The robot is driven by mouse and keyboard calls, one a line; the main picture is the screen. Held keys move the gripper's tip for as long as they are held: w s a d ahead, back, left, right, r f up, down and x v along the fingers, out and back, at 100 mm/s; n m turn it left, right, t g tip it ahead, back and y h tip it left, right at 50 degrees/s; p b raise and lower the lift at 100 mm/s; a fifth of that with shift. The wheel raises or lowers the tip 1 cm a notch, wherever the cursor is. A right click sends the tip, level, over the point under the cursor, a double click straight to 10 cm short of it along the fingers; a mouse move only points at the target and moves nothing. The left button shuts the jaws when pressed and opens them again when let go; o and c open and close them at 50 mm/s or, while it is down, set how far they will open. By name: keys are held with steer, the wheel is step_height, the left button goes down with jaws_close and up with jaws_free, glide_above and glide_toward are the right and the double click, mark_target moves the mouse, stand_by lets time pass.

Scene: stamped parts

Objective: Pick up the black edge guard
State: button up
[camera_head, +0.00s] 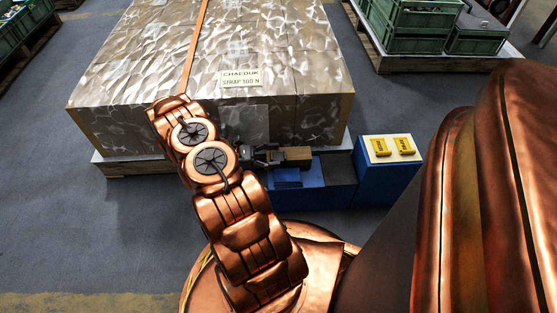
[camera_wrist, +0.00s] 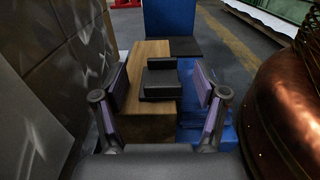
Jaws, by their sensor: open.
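The black edge guard (camera_wrist: 160,82) is a small dark angled piece with a raised back part and a flat front part. In the wrist view it sits on top of a wooden block (camera_wrist: 150,50). My gripper (camera_wrist: 161,88) is open, with one finger to the left and one to the right of the guard; I see gaps on both sides. In the head view my gripper (camera_head: 262,154) is beside the wooden block (camera_head: 297,154), at its left end. There I cannot tell the guard apart from the dark fingers.
A large wrapped stack (camera_head: 130,90) with a copper strap and a sign stands close behind and left of my gripper. A blue bench (camera_head: 310,195) lies below the block. A taller blue box (camera_head: 385,180) with yellow parts stands right. Green crates (camera_head: 410,45) stand far right.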

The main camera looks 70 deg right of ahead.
steer(key=shift+x, duration=1.05)
steer(key=shift+c, duration=0.2)
steer(key=c, duration=1.2)
